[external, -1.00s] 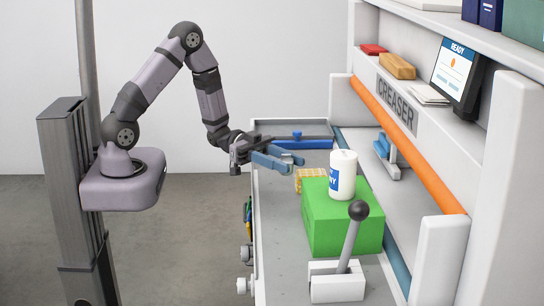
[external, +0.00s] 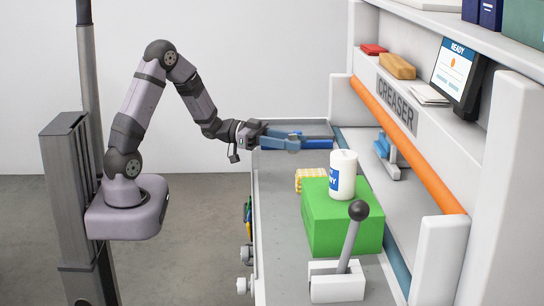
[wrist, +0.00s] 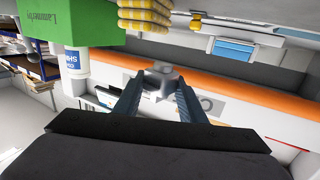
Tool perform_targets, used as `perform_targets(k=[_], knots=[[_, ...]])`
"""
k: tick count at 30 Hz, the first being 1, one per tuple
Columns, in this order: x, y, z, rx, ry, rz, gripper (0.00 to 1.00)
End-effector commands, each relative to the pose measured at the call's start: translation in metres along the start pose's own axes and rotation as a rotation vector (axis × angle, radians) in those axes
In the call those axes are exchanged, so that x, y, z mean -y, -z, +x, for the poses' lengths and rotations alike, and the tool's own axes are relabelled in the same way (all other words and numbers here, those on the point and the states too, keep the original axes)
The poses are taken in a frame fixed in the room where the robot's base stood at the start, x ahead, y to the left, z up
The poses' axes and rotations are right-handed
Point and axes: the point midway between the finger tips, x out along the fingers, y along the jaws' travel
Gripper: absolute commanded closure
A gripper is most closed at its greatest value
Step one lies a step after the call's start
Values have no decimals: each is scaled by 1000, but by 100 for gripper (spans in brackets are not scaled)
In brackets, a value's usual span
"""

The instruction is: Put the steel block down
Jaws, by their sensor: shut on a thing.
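My gripper (external: 298,141) is at the far end of the grey worktop, its blue fingers pointing right and roughly level. In the wrist view, my gripper (wrist: 158,90) is shut on a small grey metal piece, the steel block (wrist: 167,80), held between the fingertips. In the external view the block cannot be made out against the fingers and the blue things behind. Whether it touches the worktop (external: 285,215) cannot be told.
A green box (external: 340,222) with a white bottle (external: 343,175) on it stands on the worktop. A yellow checked stack (external: 311,180) is behind it. A lever (external: 350,240) stands in front. An orange bar (external: 400,140) runs along the right. The worktop's left strip is clear.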

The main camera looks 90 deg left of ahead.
Motion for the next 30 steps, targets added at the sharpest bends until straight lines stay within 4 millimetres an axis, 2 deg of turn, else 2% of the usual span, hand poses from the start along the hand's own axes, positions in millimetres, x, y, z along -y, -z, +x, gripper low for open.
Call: perform_targets(k=[1, 6, 9, 12, 17, 23, 30], knots=[[22, 3, -4, -7, 62, 4, 92], [86, 27, -12, -5, 264, -11, 92], [115, 27, -18, -3, 365, -21, 92], [133, 22, -24, -2, 435, -26, 92], [143, 14, -28, -1, 483, -26, 92], [144, 6, -28, 0, 487, -27, 92], [144, -28, -27, 2, 486, -30, 92]])
